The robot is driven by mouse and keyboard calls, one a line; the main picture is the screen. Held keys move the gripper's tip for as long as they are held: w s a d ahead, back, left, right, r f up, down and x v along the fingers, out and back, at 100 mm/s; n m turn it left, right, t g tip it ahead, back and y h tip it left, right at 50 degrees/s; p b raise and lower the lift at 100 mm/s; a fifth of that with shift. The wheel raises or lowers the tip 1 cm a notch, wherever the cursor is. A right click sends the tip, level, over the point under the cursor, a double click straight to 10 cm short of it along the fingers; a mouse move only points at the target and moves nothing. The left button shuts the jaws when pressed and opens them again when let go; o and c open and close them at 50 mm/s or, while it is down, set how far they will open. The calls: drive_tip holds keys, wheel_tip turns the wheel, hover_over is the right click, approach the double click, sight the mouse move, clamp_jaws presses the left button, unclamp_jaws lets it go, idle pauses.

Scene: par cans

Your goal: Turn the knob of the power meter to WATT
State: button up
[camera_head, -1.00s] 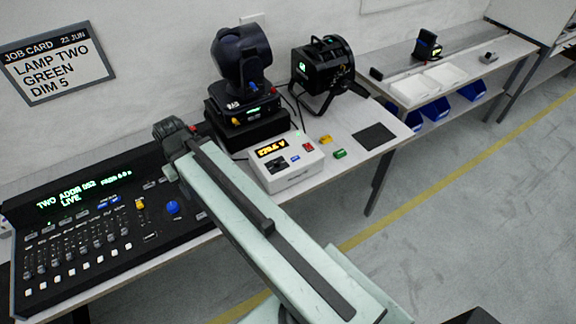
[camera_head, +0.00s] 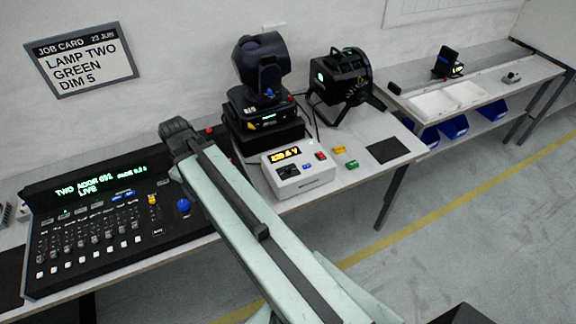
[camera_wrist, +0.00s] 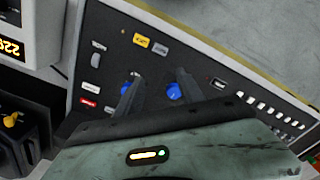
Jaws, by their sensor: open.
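The power meter (camera_head: 312,181) is a white box with a lit orange display on the bench, in the middle of the head view. Its dark knob (camera_head: 289,172) is on the top face below the display; its pointing direction is too small to read. A corner of the meter (camera_wrist: 40,40) with orange digits shows at the upper left of the wrist view. My gripper (camera_wrist: 157,85) is open, its two dark fingers apart over the black console, with nothing seen held between them. In the head view my arm reaches up between console and meter; the fingertips are hidden there.
The black lighting console (camera_head: 110,262) with several faders and a blue knob (camera_head: 183,205) lies left of my arm. A moving-head lamp (camera_head: 262,70) and a black par can (camera_head: 340,78) stand behind the meter. Small coloured blocks (camera_head: 338,150) and a dark mat (camera_head: 388,150) lie right.

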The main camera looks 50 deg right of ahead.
drive_tip(key=s+d+n, duration=0.3)
drive_tip(key=d+n, duration=0.1)
drive_tip(key=d, duration=1.2)
drive_tip(key=n, duration=0.6)
hover_over(288, 168)
drive_tip(key=shift+s+r, duration=0.15)
drive_tip(key=shift+r, duration=0.1)
wheel_tip(288, 168, down, 8)
drive_tip(key=b, duration=0.7)
drive_tip(key=shift+b, duration=0.35)
drive_tip(key=shift+r, duration=0.1)
clamp_jaws()
